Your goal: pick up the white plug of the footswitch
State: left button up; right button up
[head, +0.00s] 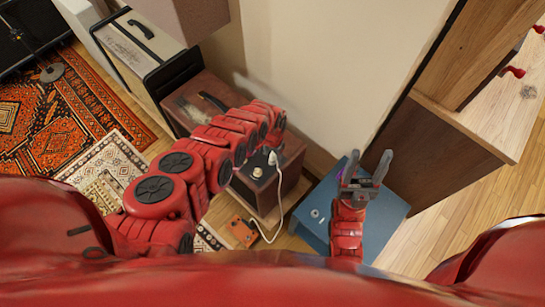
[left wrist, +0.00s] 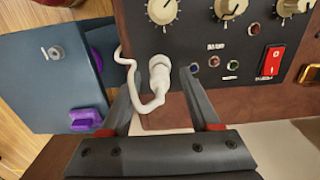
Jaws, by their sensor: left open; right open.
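The white plug (left wrist: 159,72) sits in the control panel of a brown amp (left wrist: 216,57) in the left wrist view. It also shows in the head view (head: 272,158). Its white cord (head: 281,200) runs down to the orange footswitch (head: 243,231) on the floor. My left gripper (left wrist: 158,82) is open, its two fingers on either side of the plug in the left wrist view. I cannot tell whether they touch it. In the head view my left arm mostly hides that gripper. My right gripper (head: 369,160) is open and empty above a blue box (head: 393,208).
Knobs and a red switch (left wrist: 271,60) line the amp panel near the plug. A larger cream and black amp (head: 140,45) stands at the back left. A wooden cabinet (head: 440,150) stands right of the blue box. Patterned rugs (head: 60,115) cover the left floor.

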pick_arm(q)
grip_shut()
jog(key=shift+r, duration=0.15)
dwell(0.4)
